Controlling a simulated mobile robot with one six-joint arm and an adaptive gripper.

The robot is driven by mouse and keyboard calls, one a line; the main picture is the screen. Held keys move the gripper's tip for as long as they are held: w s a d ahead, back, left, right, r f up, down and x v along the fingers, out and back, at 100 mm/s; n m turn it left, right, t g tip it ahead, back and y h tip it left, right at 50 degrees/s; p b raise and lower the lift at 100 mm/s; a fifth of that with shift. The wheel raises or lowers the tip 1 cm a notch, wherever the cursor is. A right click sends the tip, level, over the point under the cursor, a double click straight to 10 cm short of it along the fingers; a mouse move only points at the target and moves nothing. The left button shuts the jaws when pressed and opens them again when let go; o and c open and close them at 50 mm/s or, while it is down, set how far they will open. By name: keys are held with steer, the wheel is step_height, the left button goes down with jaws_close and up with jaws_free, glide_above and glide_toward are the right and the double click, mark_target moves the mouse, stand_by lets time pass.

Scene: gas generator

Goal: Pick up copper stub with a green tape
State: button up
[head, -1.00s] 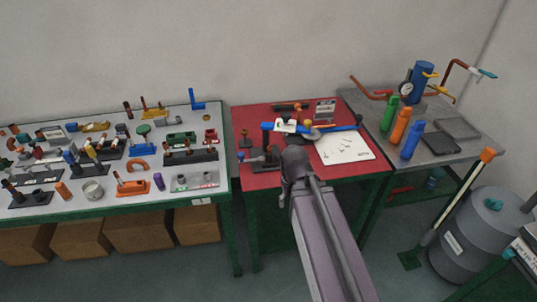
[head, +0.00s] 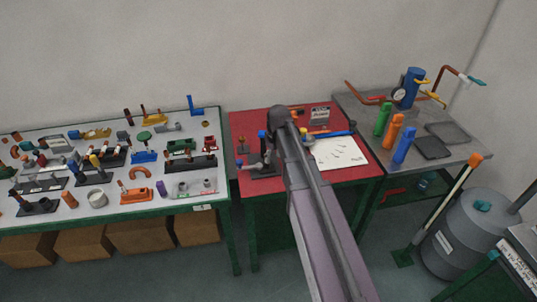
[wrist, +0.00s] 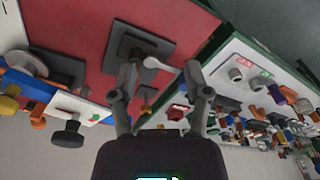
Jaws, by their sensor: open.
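I cannot make out for certain a copper stub with green tape in either view. Several small copper-coloured pieces stand on the white table (head: 127,213), among them a short cylinder (head: 69,200) at its front left. Two grey fittings (wrist: 237,75) with a red and a green label sit at the near corner of that table in the wrist view. My gripper (wrist: 160,72) is open and empty over the red table, near its edge facing the white table.
A metal table (head: 462,152) with green, orange and blue bottles stands right. A grey drum (head: 463,240) is on the floor.

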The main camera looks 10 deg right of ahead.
steer(key=w+r+n+p, duration=0.2)
steer(key=w+r+n, duration=0.1)
steer(key=w, duration=0.6)
steer(key=shift+d+r, duration=0.25)
steer(key=shift+d, duration=0.15)
steer(key=shift+w+f, duration=0.1)
steer(key=f+b, duration=0.5)
steer(key=w+a+f+b, duration=0.1)
steer(key=f+b, duration=0.2)
steer(key=shift+f, duration=0.2)
steer(key=shift+f+b, duration=0.15)
steer(key=shift+b, duration=0.15)
steer(key=shift+w+a+f+b, duration=0.1)
steer(key=shift+w+f+b, duration=0.05)
steer(key=shift+f+b, duration=1.05)
steer(key=shift+w+a+f+b, duration=0.1)
steer(key=shift+f+b, duration=1.1)
steer(key=shift+c, duration=0.2)
steer(key=shift+d, duration=0.1)
jaws_close()
